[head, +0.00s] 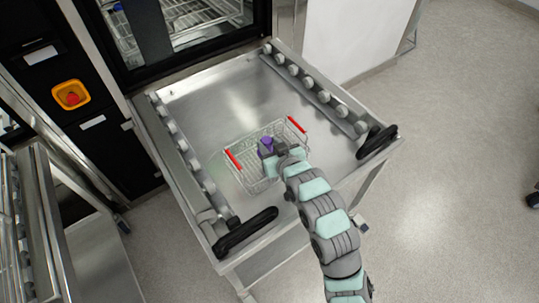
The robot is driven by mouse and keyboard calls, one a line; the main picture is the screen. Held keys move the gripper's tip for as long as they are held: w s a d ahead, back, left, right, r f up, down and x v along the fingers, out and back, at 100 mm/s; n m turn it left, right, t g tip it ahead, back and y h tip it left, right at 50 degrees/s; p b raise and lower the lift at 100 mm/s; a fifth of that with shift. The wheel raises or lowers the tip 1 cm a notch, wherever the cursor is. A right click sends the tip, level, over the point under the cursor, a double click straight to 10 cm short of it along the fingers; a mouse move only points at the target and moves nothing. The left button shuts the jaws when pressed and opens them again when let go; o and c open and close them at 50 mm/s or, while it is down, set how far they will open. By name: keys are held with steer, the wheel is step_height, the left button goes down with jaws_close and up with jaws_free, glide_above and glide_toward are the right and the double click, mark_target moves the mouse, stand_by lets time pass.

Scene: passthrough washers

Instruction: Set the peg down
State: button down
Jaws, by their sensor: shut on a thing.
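A small purple peg (266,142) shows at the tip of my gripper (268,150). My gripper is shut on it, and the fingers and wrist hide part of the peg. They are over a wire basket (244,175) with two red handles. The basket rests on the steel surface of a trolley (215,95). From this view I cannot tell how high the peg is above the basket floor, or whether it touches the basket.
Rollers line the left and right edges of the trolley, with black handles (378,142) (245,232) at the front corners. A washer with an open chamber (190,22) stands behind. A red emergency button (71,95) is on the black panel. Steel around the basket is bare.

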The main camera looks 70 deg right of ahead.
steer(key=shift+f+b, duration=0.55)
steer(key=shift+f, duration=1.65)
steer(key=shift+f, duration=0.15)
steer(key=c, duration=1)
jaws_free()
steer(key=p+v, duration=0.5)
steer(key=v, duration=0.7)
steer(key=shift+r, duration=0.2)
